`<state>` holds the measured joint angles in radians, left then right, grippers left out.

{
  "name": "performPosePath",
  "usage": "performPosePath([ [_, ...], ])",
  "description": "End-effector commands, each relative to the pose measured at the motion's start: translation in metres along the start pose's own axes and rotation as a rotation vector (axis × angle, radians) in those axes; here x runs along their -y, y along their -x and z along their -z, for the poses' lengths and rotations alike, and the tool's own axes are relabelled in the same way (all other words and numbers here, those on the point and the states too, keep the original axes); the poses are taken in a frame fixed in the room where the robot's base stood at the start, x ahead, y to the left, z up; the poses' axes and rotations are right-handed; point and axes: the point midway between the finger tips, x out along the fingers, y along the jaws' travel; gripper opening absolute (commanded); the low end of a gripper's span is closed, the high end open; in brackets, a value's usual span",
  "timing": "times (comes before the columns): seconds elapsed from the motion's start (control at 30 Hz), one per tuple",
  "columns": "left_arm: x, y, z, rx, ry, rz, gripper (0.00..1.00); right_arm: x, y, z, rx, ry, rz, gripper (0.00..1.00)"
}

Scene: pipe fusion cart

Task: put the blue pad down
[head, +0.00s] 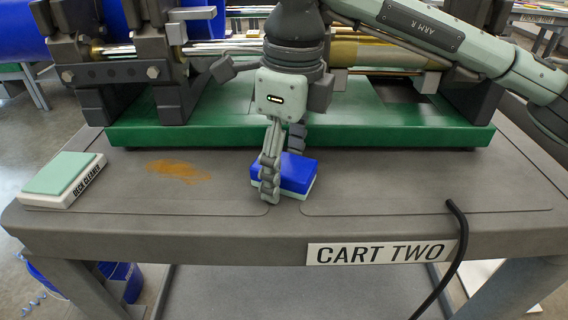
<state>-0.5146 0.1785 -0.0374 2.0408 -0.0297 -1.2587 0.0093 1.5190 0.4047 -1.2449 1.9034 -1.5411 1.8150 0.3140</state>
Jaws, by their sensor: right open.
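The blue pad (297,172) has a blue top and a pale green-white underside. It rests on the grey deck of the cart (380,200), in front of the green base of the machine. My right gripper (283,175) points down at the pad, with one finger in front of its left part and another finger behind it. Its jaws are open around the pad. Whether a finger still touches the pad cannot be told. My left gripper is not in the head view.
A deck cleaner block (62,180) with a pale green top lies at the deck's left end. An orange-brown stain (180,171) marks the deck between it and the pad. The green machine base (400,133) stands behind. A black cable (458,240) hangs over the front edge at right.

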Motion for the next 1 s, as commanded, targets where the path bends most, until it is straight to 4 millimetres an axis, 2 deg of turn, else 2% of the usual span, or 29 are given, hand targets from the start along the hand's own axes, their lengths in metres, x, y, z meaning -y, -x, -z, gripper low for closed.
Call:
performPosePath([
  [0.1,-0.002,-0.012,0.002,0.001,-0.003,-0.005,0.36,0.001,0.011,-0.001,0.003,0.0,0.002,0.67],
  [0.4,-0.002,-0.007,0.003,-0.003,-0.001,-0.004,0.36,0.001,0.078,-0.001,0.003,-0.001,0.004,0.67],
  [0.6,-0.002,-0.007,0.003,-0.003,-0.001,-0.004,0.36,0.0,0.11,-0.001,0.001,-0.001,0.001,0.67],
  [0.8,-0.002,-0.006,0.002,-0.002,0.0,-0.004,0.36,0.0,0.122,0.0,0.0,0.0,0.0,0.67],
  [1.0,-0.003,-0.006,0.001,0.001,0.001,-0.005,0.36,0.0,0.123,0.0,0.0,0.0,0.0,0.67],
])
